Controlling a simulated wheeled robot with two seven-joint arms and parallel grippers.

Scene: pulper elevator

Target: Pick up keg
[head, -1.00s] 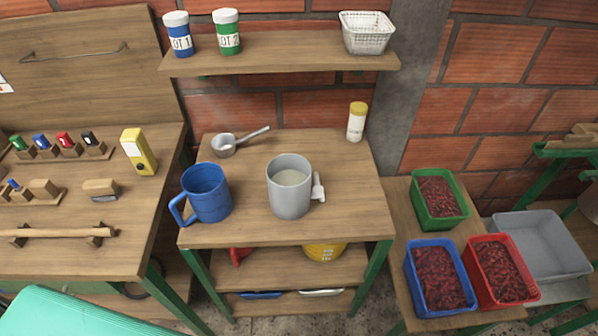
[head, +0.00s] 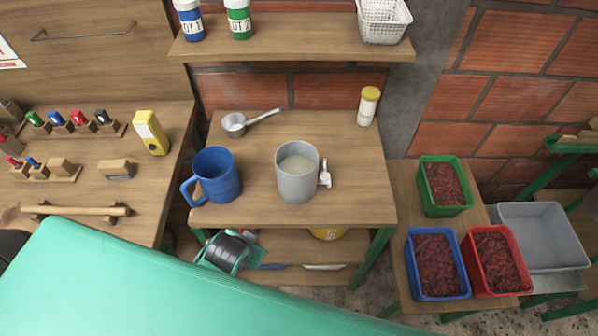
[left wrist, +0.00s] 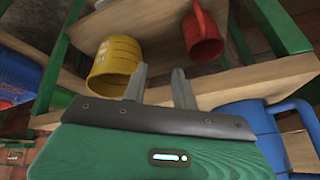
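No thing is labelled keg. A grey round vessel (head: 297,183) with pale contents and a small white tap-like fitting on its right side stands upright on the middle table. A yellow ribbed container (head: 328,234) on the shelf below is mostly hidden by the tabletop; it shows more fully in the left wrist view (left wrist: 112,66). My left gripper (left wrist: 160,72) is open and empty, its fingers pointing toward the lower shelf, near the yellow container in the picture but apparently not touching. Its fingers cannot be made out in the head view. My right gripper is not in view.
A blue mug (head: 217,178) stands left of the grey vessel, with a metal pan (head: 235,125) and a yellow-capped jar (head: 368,107) behind. A red mug (left wrist: 203,35) is near the yellow container. Crates of red fruit, including a blue crate (head: 410,264), stand at right.

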